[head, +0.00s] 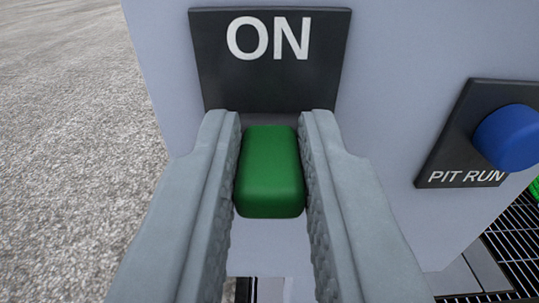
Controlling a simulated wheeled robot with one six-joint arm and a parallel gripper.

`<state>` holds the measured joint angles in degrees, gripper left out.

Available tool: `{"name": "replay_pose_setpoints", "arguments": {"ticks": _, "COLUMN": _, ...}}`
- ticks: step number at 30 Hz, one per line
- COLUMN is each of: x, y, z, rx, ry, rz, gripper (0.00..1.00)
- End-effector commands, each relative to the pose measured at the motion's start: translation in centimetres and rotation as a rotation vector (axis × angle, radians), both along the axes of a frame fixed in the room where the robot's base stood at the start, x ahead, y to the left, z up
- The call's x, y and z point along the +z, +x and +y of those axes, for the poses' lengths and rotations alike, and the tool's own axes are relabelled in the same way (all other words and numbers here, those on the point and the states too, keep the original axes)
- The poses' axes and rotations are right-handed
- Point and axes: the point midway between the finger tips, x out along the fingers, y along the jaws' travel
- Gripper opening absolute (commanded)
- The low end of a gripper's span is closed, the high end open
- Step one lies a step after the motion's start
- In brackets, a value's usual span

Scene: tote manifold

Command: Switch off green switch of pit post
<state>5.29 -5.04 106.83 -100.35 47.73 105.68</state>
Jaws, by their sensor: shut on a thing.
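The green switch (270,172) is a rounded block in the middle of the head view. It sits just below a black plate marked "ON" (270,62) on the pale grey box of the post (400,50). My gripper (272,135) has one grey ridged finger on each side of the switch and is shut on it. The fingers hide the switch's sides, and its mount on the box is hidden.
A blue round button (510,138) on a black "PIT RUN" plate (462,178) is at the right on an adjoining face. A dark metal grate (515,245) lies at the lower right. Open gravel ground (70,130) fills the left.

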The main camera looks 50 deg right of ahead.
Motion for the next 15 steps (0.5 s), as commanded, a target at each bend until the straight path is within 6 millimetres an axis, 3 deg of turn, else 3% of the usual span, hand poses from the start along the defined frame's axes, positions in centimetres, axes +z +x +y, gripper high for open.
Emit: {"name": "replay_pose_setpoints", "arguments": {"ticks": 15, "x": -1.4, "y": 0.1, "z": 0.0, "rx": 0.002, "ry": -0.268, "rz": -0.206, "gripper": 0.0}}
